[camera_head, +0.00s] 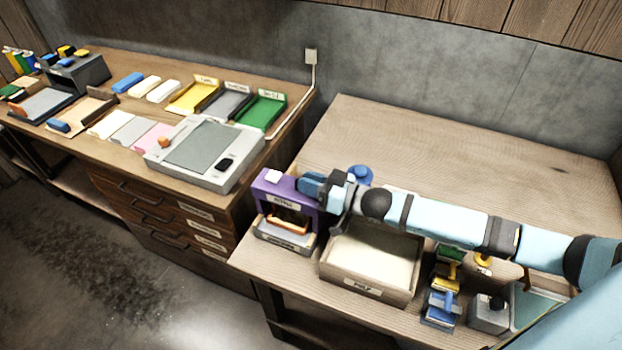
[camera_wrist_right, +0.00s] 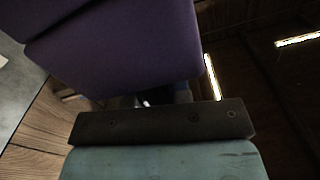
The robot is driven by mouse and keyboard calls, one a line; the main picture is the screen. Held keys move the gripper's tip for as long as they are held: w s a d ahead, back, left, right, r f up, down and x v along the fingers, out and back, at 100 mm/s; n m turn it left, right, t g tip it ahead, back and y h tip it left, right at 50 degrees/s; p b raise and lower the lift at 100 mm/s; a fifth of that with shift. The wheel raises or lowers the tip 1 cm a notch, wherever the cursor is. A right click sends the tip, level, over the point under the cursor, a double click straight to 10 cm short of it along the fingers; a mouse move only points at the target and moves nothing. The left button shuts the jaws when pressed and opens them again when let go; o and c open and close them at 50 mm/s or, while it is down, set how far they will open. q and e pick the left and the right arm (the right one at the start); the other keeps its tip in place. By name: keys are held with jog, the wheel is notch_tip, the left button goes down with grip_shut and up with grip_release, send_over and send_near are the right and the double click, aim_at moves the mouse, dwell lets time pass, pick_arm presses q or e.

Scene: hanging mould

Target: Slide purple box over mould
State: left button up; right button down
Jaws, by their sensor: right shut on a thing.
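The purple box (camera_head: 272,187) stands upright at the left end of the right-hand table, with a white label on its front and an open front below. Its purple side fills the upper part of the right wrist view (camera_wrist_right: 125,50). My right gripper (camera_head: 312,185) reaches in from the right and is shut on the purple box at its right upper side. Inside the opening, an orange-brown piece (camera_head: 288,222) sits above a grey labelled base (camera_head: 284,239). I cannot tell for sure which part is the mould. My left gripper is not in view.
A wooden tray of pale material (camera_head: 368,290) stands right of the purple box, under my right arm. A blue round object (camera_head: 361,174) sits behind. Several stamps (camera_head: 441,300) stand farther right. A grey flat device (camera_head: 205,152) lies on the left bench. The table's back is clear.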

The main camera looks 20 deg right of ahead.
jog(key=c, duration=1.2)
grip_release()
jog(key=shift+s+a+f, duration=0.15)
jog(key=shift+s+a, duration=0.1)
jog(key=shift+a, duration=0.05)
jog(key=shift+o, duration=0.3)
jog(key=shift+s+d, duration=0.1)
jog(key=shift+d, duration=0.1)
jog(key=b+v, duration=0.1)
jog(key=v, duration=1.2)
jog(key=shift+b, duration=0.3)
jog(key=shift+s+d, duration=0.15)
